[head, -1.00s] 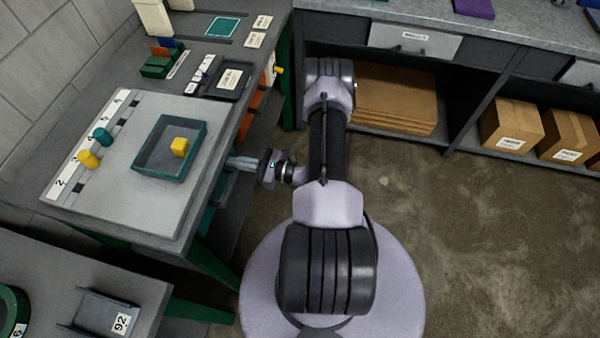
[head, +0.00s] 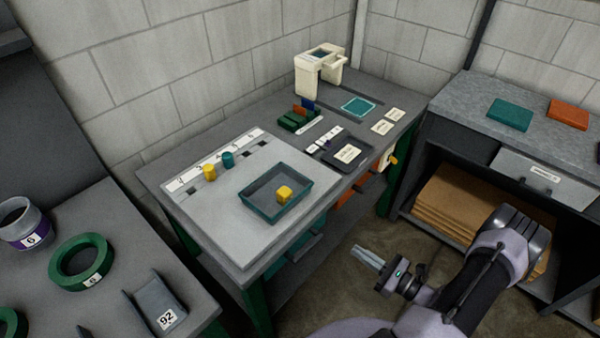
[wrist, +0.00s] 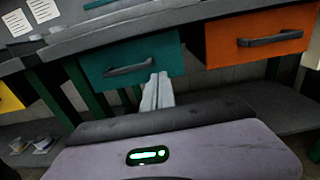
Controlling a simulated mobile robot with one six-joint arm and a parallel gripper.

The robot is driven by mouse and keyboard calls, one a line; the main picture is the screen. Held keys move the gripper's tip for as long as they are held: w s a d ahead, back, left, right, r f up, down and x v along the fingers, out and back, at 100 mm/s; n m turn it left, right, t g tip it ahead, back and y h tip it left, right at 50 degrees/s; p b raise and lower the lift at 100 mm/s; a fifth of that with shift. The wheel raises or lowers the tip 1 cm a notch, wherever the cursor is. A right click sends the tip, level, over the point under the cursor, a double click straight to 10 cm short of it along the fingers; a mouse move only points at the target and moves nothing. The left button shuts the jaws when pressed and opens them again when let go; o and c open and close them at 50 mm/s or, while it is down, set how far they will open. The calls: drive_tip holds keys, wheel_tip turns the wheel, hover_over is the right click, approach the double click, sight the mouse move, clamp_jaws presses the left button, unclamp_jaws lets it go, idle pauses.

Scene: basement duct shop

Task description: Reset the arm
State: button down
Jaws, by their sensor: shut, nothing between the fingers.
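My gripper (head: 369,257) is shut and empty in the head view. It hangs in free air in front of the workbench (head: 236,268), right of the bench's front corner and below its top. In the wrist view my gripper (wrist: 158,80) shows its fingers together, with a teal drawer (wrist: 131,60) behind them and an orange drawer (wrist: 262,36) to the right. Both drawers look closed.
A yellow peg (head: 209,172) and a teal peg (head: 228,160) stand by a numbered strip. A shelf unit (head: 420,128) with cardboard is at right. A table (head: 120,290) is at lower left.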

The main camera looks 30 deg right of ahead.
drive_tip(key=w+a+r+n+g+y, duration=0.3)
drive_tip(key=a+r+n+g, duration=0.35)
drive_tip(key=r, duration=0.35)
drive_tip(key=w+a+r+n+g+y, duration=0.2)
drive_tip(key=a+r+n+g, duration=0.45)
drive_tip(key=r+n, duration=0.2)
drive_tip(key=s+a+r+n+t+h, duration=0.1)
drive_tip(key=s+a+r+n+h, duration=0.3)
drive_tip(key=r, duration=0.5)
drive_tip(key=s+a+r+n+t+h, duration=0.1)
drive_tip(key=s+a+r+n+h, duration=0.4)
drive_tip(key=a, duration=0.5)
wheel_tip(320, 180, up, 4)
drive_tip(key=s+n, duration=0.2)
drive_tip(key=n, duration=0.1)
drive_tip(key=shift+s+a+f, duration=0.15)
drive_tip(key=shift+a, duration=0.15)
